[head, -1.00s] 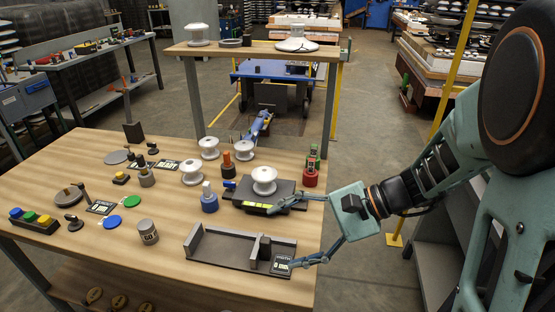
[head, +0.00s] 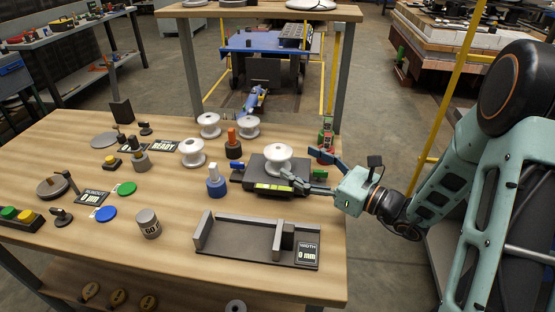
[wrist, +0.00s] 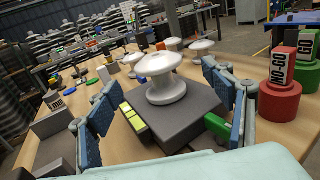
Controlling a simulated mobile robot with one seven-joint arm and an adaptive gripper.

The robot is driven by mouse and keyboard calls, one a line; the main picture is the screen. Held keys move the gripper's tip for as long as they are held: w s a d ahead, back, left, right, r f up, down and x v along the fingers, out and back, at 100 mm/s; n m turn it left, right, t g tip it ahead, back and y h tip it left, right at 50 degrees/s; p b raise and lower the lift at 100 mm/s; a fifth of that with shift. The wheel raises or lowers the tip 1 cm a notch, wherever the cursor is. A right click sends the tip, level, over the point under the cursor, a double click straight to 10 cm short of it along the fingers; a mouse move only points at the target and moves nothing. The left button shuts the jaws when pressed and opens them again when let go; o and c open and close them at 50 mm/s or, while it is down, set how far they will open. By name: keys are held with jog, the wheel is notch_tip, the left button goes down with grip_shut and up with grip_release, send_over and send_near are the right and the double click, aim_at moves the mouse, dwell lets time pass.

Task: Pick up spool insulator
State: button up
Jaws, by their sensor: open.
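A white spool insulator (head: 278,160) stands upright on a dark grey block (head: 262,182) with a yellow-green strip on its front. It also shows ahead in the wrist view, at the spool insulator's middle (wrist: 163,80). My gripper (head: 308,172) is open just to the right of the spool, its fingers pointing at it. In the wrist view my gripper's blue-padded fingers (wrist: 163,112) are spread wide at either side of the block, with the spool standing beyond, between them. No contact with the spool shows. Other white spools (head: 193,153) stand on the table behind and to the left.
A red NO-GO gauge (wrist: 277,90) and a green-topped one stand right of the block in the wrist view. A grey width fixture (head: 250,243) lies in front. An orange-topped plug (head: 233,145) and blue-based plug (head: 216,182) stand left of the block.

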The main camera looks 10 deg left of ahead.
aim_at(278, 148)
jog(key=x, duration=0.7)
jog(key=shift+a+r+b, duration=0.2)
jog(key=shift+a+b, duration=0.15)
jog(key=shift+c, duration=0.3)
jog(key=c, duration=1.5)
jog(key=shift+c, duration=0.3)
jog(key=shift+r, duration=0.15)
